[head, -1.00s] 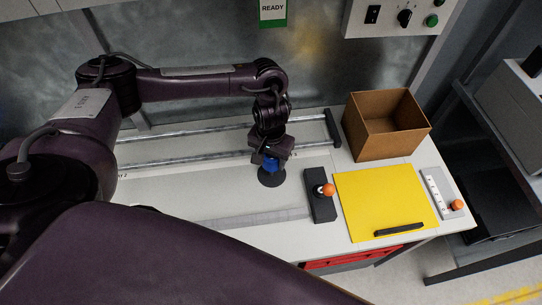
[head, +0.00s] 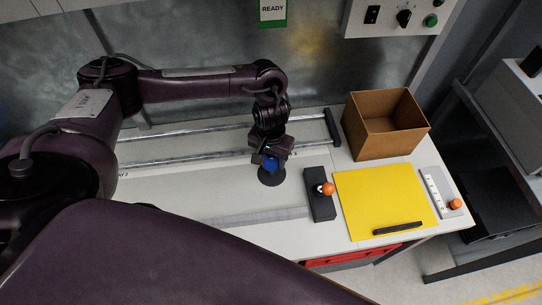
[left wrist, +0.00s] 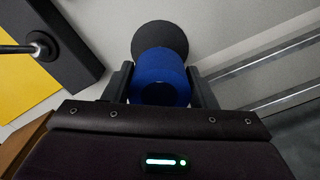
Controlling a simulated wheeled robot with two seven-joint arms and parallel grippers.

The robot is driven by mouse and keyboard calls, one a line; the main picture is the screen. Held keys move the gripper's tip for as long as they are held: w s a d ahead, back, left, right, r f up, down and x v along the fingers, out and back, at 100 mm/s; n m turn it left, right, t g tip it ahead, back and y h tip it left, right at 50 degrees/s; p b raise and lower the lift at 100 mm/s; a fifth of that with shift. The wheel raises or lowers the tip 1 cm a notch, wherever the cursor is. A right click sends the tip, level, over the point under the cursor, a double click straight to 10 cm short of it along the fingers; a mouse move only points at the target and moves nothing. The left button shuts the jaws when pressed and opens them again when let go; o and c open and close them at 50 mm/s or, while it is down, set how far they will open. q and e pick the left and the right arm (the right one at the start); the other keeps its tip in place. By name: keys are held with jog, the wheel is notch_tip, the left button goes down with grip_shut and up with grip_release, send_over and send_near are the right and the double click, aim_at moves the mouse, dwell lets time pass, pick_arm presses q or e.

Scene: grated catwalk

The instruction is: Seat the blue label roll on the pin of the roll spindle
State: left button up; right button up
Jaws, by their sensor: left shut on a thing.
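The blue label roll (left wrist: 160,78) is between the two fingers of my left gripper (left wrist: 161,88), which is shut on it. In the head view the blue roll (head: 271,165) shows just below my left gripper (head: 268,158). The round black base of the roll spindle (head: 271,179) stands on the bench directly under the roll. In the left wrist view the dark base (left wrist: 160,36) shows beyond the roll. The spindle's pin is hidden, so I cannot tell whether the roll is around it or above it. My right gripper is out of view.
A black block with an orange-knobbed lever (head: 320,195) stands just right of the spindle. Further right are a yellow mat (head: 385,200), an open brown box (head: 385,145) and a pale strip with an orange knob (head: 435,185). Metal rails (head: 190,158) run behind the spindle.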

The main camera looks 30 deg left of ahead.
pick_arm(q)
jog(key=shift+f+b, duration=1.35)
jog(key=shift+f, duration=1.55)
jog(key=o, duration=1.5)
jog(key=shift+c, duration=0.2)
notch_tip(320, 180, up, 8)
jog(key=p, duration=0.9)
jog(key=shift+r+p, duration=0.1)
jog(key=shift+p, duration=0.3)
